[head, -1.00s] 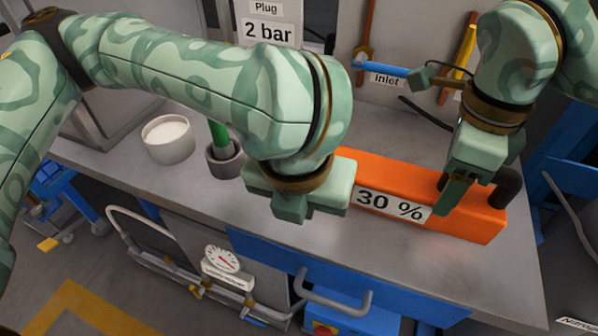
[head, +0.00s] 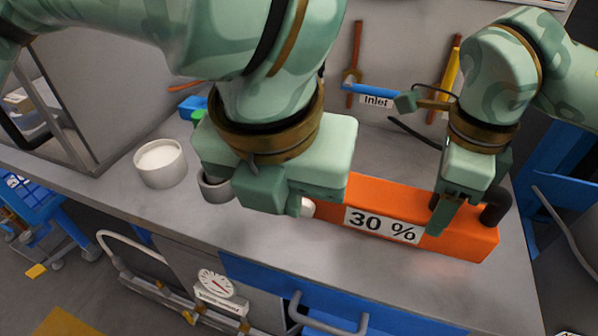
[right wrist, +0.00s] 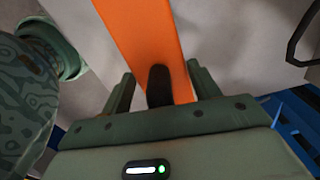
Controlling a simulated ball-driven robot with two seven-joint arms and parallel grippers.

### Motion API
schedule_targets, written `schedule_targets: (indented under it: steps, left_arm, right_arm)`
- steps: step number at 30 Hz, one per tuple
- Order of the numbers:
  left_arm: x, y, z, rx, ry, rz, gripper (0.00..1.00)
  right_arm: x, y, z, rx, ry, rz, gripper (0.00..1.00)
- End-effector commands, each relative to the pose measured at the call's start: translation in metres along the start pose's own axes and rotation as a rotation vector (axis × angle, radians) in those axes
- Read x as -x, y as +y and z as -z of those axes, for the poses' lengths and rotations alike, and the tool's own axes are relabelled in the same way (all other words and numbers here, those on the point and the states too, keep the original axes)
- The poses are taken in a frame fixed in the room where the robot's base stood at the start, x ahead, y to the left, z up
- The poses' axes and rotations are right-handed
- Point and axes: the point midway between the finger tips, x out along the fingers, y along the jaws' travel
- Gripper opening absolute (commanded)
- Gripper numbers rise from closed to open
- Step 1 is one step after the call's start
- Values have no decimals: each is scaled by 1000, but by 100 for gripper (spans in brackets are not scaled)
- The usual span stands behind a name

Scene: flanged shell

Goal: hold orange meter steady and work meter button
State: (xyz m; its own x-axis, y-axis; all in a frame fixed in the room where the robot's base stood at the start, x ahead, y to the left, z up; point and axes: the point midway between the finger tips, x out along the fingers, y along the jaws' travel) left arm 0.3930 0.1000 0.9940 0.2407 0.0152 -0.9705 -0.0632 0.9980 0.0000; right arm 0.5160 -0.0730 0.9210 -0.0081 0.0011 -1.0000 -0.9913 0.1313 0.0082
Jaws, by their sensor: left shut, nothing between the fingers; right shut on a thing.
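The orange meter (head: 470,242) lies on the grey bench with its "30 %" label (head: 382,225) facing front. My right gripper (head: 440,215) is shut on the meter's body near its right end, beside a dark curved part (head: 496,205). My left gripper (head: 300,200) is shut and empty at the meter's left end. A small pale round part (head: 308,208), perhaps the button, shows beside its fingertip; touching or apart I cannot tell.
A white-filled cup (head: 160,163) and a grey holder (head: 215,187), partly hidden by my left gripper, stand to the left. A blue inlet tube (head: 372,91) is behind the meter. The bench front is clear, above a dial gauge (head: 215,284).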

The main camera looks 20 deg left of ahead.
Motion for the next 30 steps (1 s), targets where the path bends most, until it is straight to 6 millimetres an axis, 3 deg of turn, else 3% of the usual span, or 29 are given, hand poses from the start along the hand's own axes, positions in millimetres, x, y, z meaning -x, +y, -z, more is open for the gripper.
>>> schedule_targets:
  steps: [9,10,12,23,30]
  left_arm:
    - [0,0,0,0,0,0,0]
    - [0,0,0,0,0,0,0]
    - [0,0,0,0,0,0,0]
    - [0,0,0,0,0,0,0]
    - [0,0,0,0,0,0,0]
  right_arm:
    - [-1,0,0,-2,2,-2,23]
    - [-1,0,0,-2,2,-2,67]
    - [-1,0,0,-2,1,-2,86]
    - [6,-1,0,-2,0,1,87]
    - [54,-2,0,-3,0,6,87]
